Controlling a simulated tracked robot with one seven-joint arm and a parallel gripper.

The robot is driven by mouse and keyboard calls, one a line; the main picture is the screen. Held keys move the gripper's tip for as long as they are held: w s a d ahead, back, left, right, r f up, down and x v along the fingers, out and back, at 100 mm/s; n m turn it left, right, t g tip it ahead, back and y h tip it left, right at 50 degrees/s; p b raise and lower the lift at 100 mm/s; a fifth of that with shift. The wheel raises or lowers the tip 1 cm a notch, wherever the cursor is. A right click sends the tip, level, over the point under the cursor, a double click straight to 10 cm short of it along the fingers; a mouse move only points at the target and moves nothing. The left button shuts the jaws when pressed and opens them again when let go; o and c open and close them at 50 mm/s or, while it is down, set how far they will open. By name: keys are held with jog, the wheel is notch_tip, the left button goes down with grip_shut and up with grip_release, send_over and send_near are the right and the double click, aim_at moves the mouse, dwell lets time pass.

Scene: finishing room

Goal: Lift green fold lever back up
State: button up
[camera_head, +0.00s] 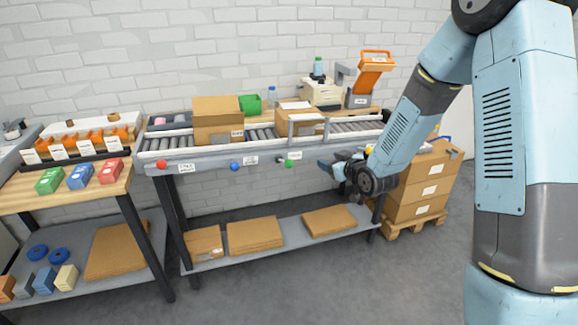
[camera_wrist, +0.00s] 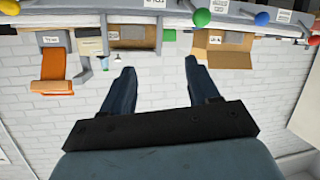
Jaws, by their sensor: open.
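The green knob (camera_head: 289,163) of the fold lever sits at the front edge of the conveyor, beside a white label. In the wrist view, which looks upside down, the green knob (camera_wrist: 201,17) is near the top, beyond my fingers. My gripper (camera_head: 328,168) is to the right of the knob and apart from it, just below the conveyor's front rail. In the wrist view my gripper (camera_wrist: 158,72) has its two dark fingers wide apart with nothing between them.
A red knob (camera_head: 161,163) and a blue knob (camera_head: 234,166) sit left along the same rail. A yellow knob (camera_wrist: 10,6) shows in the wrist view. Cartons, including an open one (camera_head: 217,118), stand on the conveyor (camera_head: 345,127).

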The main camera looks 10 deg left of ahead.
aim_at(289, 165)
jog(key=s+a+f+t+y, duration=0.1)
jog(key=s+a+f+y, duration=0.25)
jog(key=a+f, duration=0.35)
jog(key=x, duration=0.9)
jog(key=w+d+x, duration=0.1)
jog(key=x, duration=0.4)
jog(key=shift+d+f, duration=0.1)
jog(key=shift+f, duration=0.2)
jog(key=shift+c, duration=0.2)
grip_shut()
